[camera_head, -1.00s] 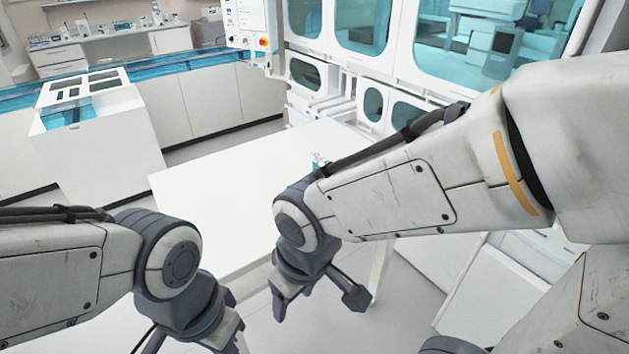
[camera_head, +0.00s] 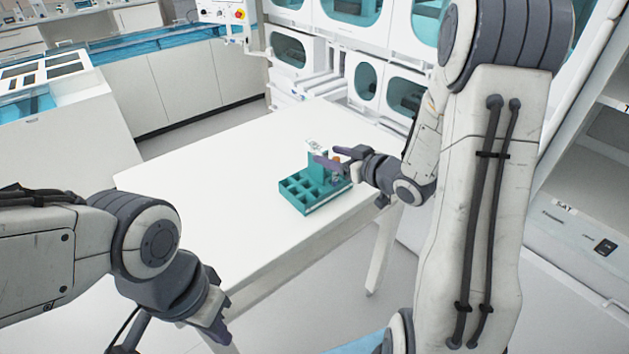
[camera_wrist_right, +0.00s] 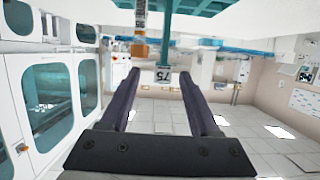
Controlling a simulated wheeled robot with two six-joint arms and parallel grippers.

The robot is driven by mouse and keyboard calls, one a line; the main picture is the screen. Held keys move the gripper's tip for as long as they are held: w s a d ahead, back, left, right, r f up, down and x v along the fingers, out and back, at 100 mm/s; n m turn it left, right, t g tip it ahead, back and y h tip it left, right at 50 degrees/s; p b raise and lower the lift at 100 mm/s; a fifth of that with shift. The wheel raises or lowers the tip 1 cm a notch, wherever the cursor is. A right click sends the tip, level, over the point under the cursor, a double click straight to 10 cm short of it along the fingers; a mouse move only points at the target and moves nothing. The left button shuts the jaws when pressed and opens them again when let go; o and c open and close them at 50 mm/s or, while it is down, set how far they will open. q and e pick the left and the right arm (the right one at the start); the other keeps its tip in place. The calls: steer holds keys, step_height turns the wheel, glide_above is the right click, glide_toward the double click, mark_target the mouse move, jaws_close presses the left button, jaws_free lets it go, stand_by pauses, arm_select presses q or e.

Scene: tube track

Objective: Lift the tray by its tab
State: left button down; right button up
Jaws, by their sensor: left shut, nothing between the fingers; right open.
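A teal tray (camera_head: 304,207) with several square compartments sits on the white table. Its upright teal tab (camera_head: 316,157) has a white label on top. My right gripper (camera_head: 328,158) is open at the tab's height, fingers pointing left. In the right wrist view, which looks upside down, the tab (camera_wrist_right: 162,40) hangs from the tray (camera_wrist_right: 205,8), with its label near the gap between the open fingertips (camera_wrist_right: 161,74). Whether the fingers touch it cannot be told. A tube with an orange-brown cap (camera_wrist_right: 140,50) stands beside the tab. My left gripper (camera_head: 214,324) is shut and empty, low at the table's front left.
The white table (camera_head: 200,180) is clear left of and behind the tray. White cabinets with teal windows (camera_head: 365,80) stand behind the table. A white shelf unit (camera_head: 585,200) is at the right.

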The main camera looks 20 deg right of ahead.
mark_target(309, 149)
steer(key=x, duration=0.3)
steer(key=shift+w+a, duration=0.1)
steer(key=shift+w, duration=0.05)
steer(key=p+x, duration=0.2)
steer(key=x, duration=0.2)
steer(key=shift+a, duration=0.15)
steer(key=shift+w+a+f, duration=0.15)
steer(key=shift+w+f, duration=0.1)
steer(key=shift+w, duration=0.3)
jaws_close()
